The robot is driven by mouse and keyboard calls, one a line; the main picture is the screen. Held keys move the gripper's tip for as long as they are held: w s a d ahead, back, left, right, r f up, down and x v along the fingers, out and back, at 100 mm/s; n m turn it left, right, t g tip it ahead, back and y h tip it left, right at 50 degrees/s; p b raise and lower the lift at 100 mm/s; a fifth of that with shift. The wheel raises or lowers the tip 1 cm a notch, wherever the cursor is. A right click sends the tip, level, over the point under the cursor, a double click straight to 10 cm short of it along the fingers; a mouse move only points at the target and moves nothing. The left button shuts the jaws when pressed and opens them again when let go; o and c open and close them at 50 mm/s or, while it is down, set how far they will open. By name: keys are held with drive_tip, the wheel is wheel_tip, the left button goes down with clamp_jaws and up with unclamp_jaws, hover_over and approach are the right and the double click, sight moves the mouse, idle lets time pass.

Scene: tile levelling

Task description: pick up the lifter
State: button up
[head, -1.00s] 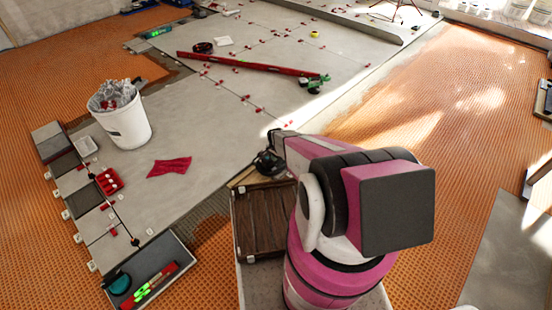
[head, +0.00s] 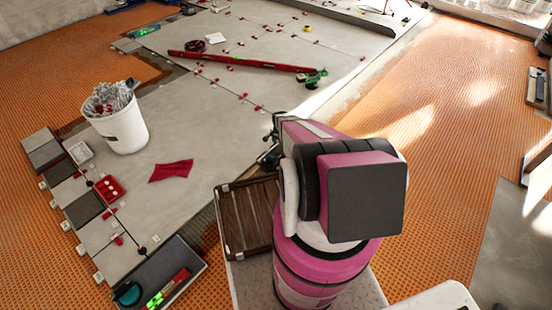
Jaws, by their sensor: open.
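A small green and black tool (head: 316,78), which looks like the lifter, lies on the grey tiles beyond my arm, by the right end of a long red level (head: 240,61). It is small in the head view, so its cups and handle are not clear. My gripper (head: 269,147) is at the far end of my pink and black arm, open and empty, nearer to me than the green tool and well apart from it. My arm hides part of the gripper.
A white bucket (head: 124,131) stands on the tiles at left, near a red cloth (head: 171,171). A dark tray (head: 188,285) holds a teal tool and a red and green level. A brown slatted box (head: 246,215) is beside my arm.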

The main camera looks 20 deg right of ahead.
sight(280, 150)
wheel_tip(280, 150, down, 4)
drive_tip(key=shift+w+f, duration=0.1)
drive_tip(key=shift+f, duration=0.15)
drive_tip(key=shift+w+d+f, duration=0.1)
drive_tip(key=shift+f, duration=1.2)
drive_tip(key=shift+d+f, duration=0.1)
drive_tip(key=shift+f, duration=1.15)
drive_tip(key=shift+f, duration=0.25)
clamp_jaws()
